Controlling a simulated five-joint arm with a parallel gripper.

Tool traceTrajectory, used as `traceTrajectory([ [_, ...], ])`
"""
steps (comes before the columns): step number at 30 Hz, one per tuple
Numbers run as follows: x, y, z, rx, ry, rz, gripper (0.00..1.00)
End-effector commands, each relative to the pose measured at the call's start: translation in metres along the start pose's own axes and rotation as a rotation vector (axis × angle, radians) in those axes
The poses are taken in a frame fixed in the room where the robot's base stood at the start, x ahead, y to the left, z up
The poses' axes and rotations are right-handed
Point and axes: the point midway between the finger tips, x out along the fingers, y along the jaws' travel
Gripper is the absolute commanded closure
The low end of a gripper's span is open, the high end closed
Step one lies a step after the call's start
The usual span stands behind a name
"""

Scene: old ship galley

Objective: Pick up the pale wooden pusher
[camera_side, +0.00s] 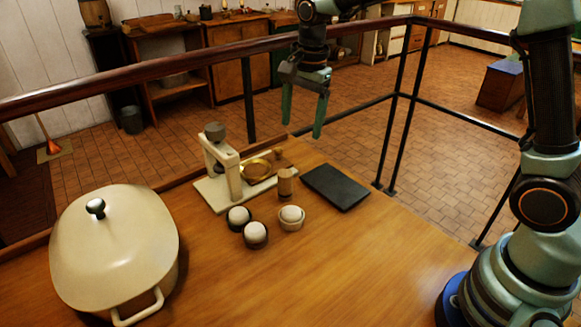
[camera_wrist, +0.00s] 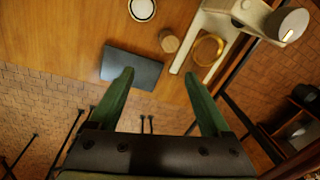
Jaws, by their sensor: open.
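The pale wooden pusher (camera_side: 286,186) is a small upright cylinder on the wooden table, between the press and the dark slab. In the wrist view its round top (camera_wrist: 169,41) shows just beyond the gap between my fingertips. My gripper (camera_side: 302,129) hangs above the far side of the table, higher than the pusher and apart from it. Its two green fingers are spread wide, with nothing between them; they also show in the wrist view (camera_wrist: 159,74).
A cream press (camera_side: 230,180) with a brass ring (camera_side: 257,169) stands left of the pusher. A dark flat slab (camera_side: 336,187) lies right. Several cups with white eggs (camera_side: 255,235) stand in front. A large lidded cream pot (camera_side: 115,245) is at left. A railing (camera_side: 200,70) runs behind.

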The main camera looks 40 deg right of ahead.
Motion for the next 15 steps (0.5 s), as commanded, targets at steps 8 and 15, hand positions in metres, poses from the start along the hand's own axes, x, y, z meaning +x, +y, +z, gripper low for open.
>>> traceTrajectory([
  [8, 0.058, -0.030, 0.007, 0.327, -0.004, 0.099, 0.19],
  [15, 0.081, -0.033, 0.009, 0.399, 0.001, 0.120, 0.19],
])
